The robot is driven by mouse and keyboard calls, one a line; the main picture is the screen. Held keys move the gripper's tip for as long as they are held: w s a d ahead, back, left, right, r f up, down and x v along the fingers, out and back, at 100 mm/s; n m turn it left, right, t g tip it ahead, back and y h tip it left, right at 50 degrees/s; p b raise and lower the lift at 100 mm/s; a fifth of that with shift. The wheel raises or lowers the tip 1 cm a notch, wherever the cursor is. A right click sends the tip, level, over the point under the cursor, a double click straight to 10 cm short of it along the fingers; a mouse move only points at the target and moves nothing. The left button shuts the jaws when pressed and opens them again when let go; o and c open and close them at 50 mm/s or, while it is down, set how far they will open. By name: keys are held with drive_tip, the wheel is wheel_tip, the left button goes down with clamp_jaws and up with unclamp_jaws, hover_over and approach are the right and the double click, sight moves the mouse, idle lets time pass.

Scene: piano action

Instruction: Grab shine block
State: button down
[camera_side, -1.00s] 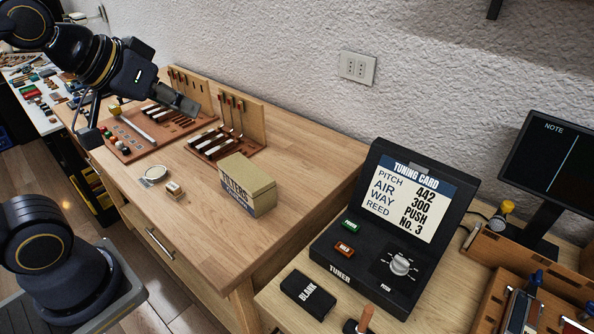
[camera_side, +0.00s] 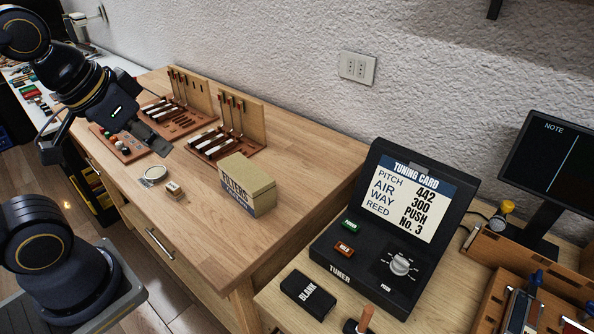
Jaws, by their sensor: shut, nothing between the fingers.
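A small tan and white block (camera_side: 175,190) lies on the wooden bench, just right of a round pale dish (camera_side: 153,174). It looks like the shine block, but any label is too small to read. My gripper (camera_side: 162,149) is shut and empty. It is above the bench, up and left of the block in the picture and apart from it, in front of the brown tray with the small coloured pieces. My gripper hides part of that tray.
A filters box (camera_side: 248,187) stands right of the block. Wooden racks with key-like parts (camera_side: 222,143) stand behind. The tuner (camera_side: 390,240) is on the nearer bench at right. The bench's front edge is close to the block; bare wood lies around the box.

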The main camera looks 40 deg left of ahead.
drive_tip(key=shift+c, duration=1.8)
unclamp_jaws()
